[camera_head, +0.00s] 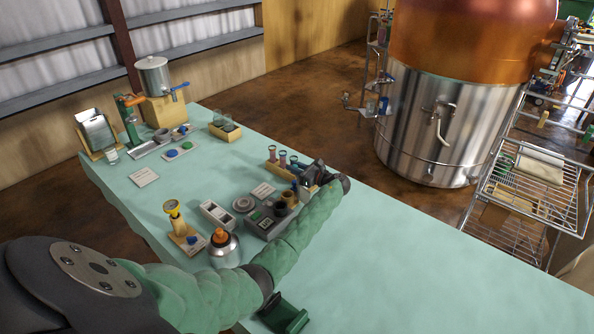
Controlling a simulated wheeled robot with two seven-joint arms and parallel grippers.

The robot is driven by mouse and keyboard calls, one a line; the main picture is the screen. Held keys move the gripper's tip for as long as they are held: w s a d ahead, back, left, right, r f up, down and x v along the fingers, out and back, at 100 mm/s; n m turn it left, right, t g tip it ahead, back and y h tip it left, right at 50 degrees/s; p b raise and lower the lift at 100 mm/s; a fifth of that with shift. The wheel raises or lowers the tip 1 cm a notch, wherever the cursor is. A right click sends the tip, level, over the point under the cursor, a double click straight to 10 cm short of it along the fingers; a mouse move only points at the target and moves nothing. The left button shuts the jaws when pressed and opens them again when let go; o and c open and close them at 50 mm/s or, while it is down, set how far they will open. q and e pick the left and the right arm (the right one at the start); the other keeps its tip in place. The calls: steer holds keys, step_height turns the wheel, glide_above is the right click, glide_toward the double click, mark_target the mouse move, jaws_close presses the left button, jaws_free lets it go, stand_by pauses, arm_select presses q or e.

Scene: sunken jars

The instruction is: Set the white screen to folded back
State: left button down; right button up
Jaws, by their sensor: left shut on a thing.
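A pale panel in a wooden frame (97,132) leans at the far left end of the table; it looks like the white screen, but I cannot be sure. My left gripper (308,180) is at the right side of the group of table items, well away from that panel. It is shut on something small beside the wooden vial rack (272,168). The gripper and wrist hide most of what it holds, so I cannot tell what it is.
The pale green table (400,250) is clear on its right. Near my left forearm stand a dark box with round tops (264,222), a metal jar with an orange top (223,248) and a yellow-topped device (175,215). A large metal tank (430,125) stands beyond the table.

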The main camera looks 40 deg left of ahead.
arm_select(q)
steer(key=shift+s+a+n+g, duration=0.1)
steer(key=shift+s+n+g, duration=0.1)
steer(key=shift+n+g, duration=0.7)
arm_select(e)
steer(key=shift+w+a+r, duration=0.3)
steer(key=shift+w+r, duration=0.05)
steer(key=shift+r, duration=0.25)
arm_select(q)
steer(key=c, duration=1.3)
jaws_free()
steer(key=shift+b, duration=0.3)
steer(key=shift+d, duration=0.2)
steer(key=w+d+b, duration=0.1)
steer(key=d+b, duration=0.2)
steer(key=d, duration=0.4)
steer(key=shift+w+d, duration=0.15)
arm_select(e)
step_height(320, 180, up, 6)
steer(key=w+a, duration=0.2)
steer(key=shift+w+a+r+g, duration=0.15)
steer(key=shift+w+a+g, duration=0.1)
steer(key=shift+g, duration=0.05)
arm_select(q)
steer(key=shift+f, duration=0.1)
